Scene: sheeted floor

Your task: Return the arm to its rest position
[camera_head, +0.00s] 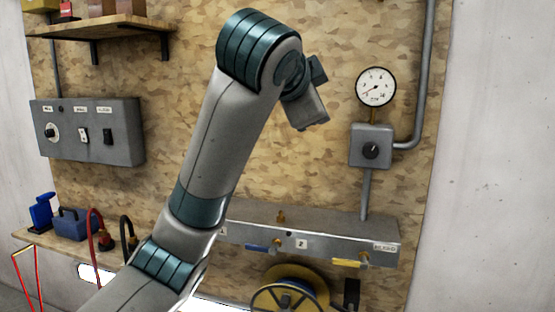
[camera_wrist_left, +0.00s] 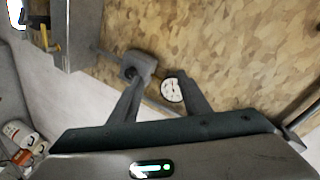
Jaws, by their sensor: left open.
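My left arm (camera_head: 225,140) rises from the lower left in the head view and bends at its top in front of the wooden panel. Its wrist end tilts down to the right, and the fingers cannot be made out there. In the left wrist view my left gripper (camera_wrist_left: 158,80) is open, with two dark fingers apart and nothing held between them. A pressure gauge (camera_wrist_left: 172,90) and a grey knob box (camera_wrist_left: 140,64) appear beyond the fingers. My right gripper is not in view.
The gauge (camera_head: 376,88) and knob box (camera_head: 370,146) are right of the arm. A valve manifold (camera_head: 345,236) and yellow reel (camera_head: 290,290) sit below. A control box (camera_head: 88,132), upper shelf (camera_head: 100,28) and lower shelf with tools (camera_head: 75,222) are left. Cans (camera_wrist_left: 20,135) show in the wrist view.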

